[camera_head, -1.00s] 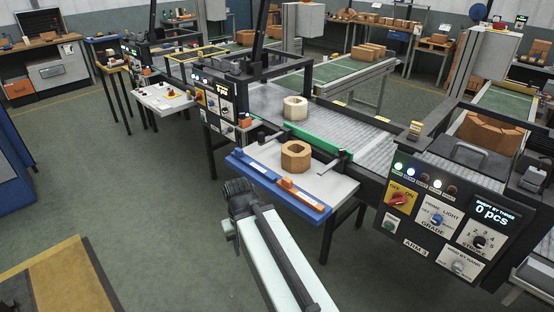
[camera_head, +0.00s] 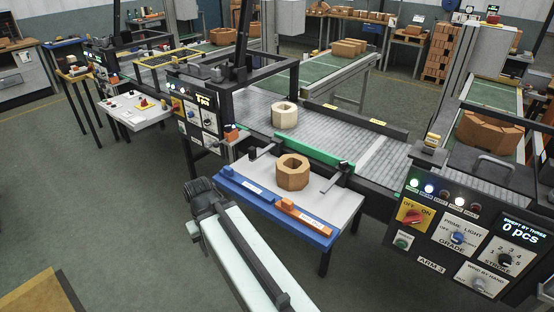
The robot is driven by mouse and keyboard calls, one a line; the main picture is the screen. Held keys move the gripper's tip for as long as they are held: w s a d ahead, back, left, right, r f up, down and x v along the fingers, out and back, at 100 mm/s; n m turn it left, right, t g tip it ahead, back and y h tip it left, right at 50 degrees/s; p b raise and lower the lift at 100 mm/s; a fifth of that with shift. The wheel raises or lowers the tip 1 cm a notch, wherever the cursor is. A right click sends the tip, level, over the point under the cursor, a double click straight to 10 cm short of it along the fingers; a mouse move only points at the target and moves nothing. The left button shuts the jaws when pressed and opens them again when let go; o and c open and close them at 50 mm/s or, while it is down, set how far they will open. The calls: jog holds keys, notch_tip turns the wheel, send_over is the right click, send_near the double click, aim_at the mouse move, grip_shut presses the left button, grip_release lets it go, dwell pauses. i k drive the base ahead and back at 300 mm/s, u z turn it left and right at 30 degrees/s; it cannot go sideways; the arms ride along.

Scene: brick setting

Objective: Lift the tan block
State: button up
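A tan hollow block (camera_head: 292,174) with flat sides and a round hole stands upright on a white-topped side table (camera_head: 343,206). A paler, cream block (camera_head: 284,115) of similar shape stands on the grey roller conveyor (camera_head: 330,128) behind a green rail. My arm reaches up from the bottom of the picture, and its dark far joint is left of the side table, apart from both blocks. No gripper fingers show, so their opening is hidden from me.
The side table has a blue front edge (camera_head: 270,207) with an orange piece (camera_head: 303,217) on it. Dark metal stops (camera_head: 335,178) stand near the tan block. A control panel (camera_head: 455,235) is at the right. Green floor (camera_head: 110,210) is open at the left.

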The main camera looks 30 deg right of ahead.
aim_at(293, 171)
jog(key=i, duration=1)
